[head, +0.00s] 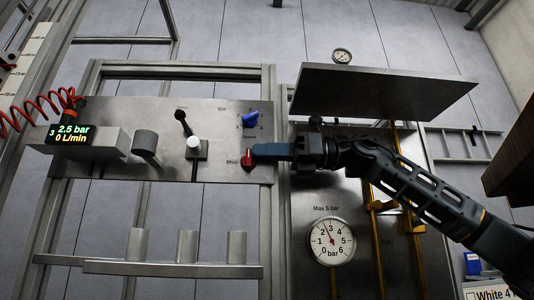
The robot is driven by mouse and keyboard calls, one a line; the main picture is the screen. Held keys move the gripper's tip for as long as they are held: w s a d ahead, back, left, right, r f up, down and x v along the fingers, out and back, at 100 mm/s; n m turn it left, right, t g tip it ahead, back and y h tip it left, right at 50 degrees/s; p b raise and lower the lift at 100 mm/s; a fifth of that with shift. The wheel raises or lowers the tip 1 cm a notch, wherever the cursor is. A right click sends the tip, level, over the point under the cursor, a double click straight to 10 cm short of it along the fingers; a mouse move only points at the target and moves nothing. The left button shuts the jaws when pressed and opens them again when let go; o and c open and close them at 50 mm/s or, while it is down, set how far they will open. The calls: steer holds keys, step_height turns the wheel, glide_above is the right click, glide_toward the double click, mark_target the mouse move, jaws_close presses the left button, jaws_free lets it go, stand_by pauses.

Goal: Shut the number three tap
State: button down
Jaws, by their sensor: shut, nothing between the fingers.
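My gripper (258,152) is shut and empty in front of the metal panel, with its fingers pointing left. Its tip is just above and beside a red knob (247,162) and seems to overlap it; I cannot tell whether they touch. A blue knob (250,119) sits above it on the panel. A black lever (183,122) tilts up and left at the panel's middle. A display (70,134) at the left bears a 3 and reads 2.5 bar and 0 L/min. I cannot read a number on any tap.
A metal shelf (380,88) juts out above my arm. A pressure gauge (331,241) is below it, and yellow pipes (378,250) run behind my arm. Several grey cylinders (187,246) stand on a lower rail. A red coiled hose (30,108) hangs at the left.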

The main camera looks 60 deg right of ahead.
steer(key=shift+w+a+r+b, duration=0.15)
steer(key=shift+r+b, duration=0.1)
steer(key=shift+b, duration=0.2)
steer(key=shift+w+a+r+b, duration=0.3)
steer(key=shift+w+r+b, duration=0.2)
steer(key=shift+r+b, duration=0.05)
steer(key=shift+w+a+r, duration=0.2)
stand_by(0.6)
steer(key=shift+d, duration=0.1)
steer(key=b+v, duration=0.1)
steer(key=v, duration=0.6)
steer(key=shift+s+d+b, duration=0.2)
steer(key=shift+s+b, duration=0.15)
steer(key=shift+b, duration=0.05)
stand_by(0.5)
